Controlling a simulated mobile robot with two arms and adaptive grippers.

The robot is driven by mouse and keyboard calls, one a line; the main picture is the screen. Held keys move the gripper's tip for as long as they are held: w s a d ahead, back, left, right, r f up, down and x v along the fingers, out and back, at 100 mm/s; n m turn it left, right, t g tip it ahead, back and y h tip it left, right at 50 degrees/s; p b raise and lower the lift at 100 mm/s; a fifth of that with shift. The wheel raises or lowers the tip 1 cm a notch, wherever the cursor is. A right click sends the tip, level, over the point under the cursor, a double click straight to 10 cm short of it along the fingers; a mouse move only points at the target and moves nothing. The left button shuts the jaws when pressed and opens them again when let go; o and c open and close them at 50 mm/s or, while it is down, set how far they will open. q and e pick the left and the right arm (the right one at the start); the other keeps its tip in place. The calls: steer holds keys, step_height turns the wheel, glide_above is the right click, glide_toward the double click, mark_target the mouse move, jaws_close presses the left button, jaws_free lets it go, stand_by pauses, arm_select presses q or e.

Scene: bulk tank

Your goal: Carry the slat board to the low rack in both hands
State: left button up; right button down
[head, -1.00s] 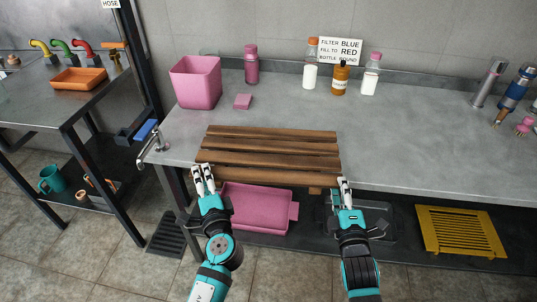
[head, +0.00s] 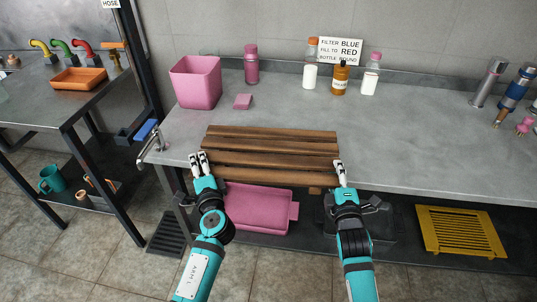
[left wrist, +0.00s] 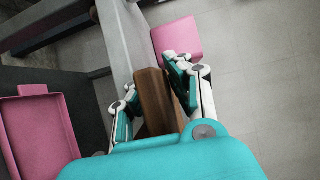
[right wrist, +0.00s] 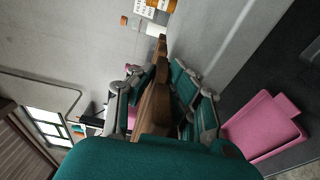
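My left gripper (head: 198,157) is at the board's front left corner. In the left wrist view its fingers (left wrist: 150,88) stand apart on either side of the wood (left wrist: 154,100). My right gripper (head: 339,164) is at the front right corner. In the right wrist view its fingers (right wrist: 152,85) stand either side of the board (right wrist: 152,108). Firm contact is not clear at either end. I cannot identify the low rack with certainty.
A pink bin (head: 196,82), a pink sponge (head: 243,102) and several bottles stand behind the board. A pink tray (head: 258,209) and a yellow grate (head: 459,231) are on the shelf below. A tap (head: 151,146) is left of the board. The right counter is mostly clear.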

arm_select(q)
jaws_close()
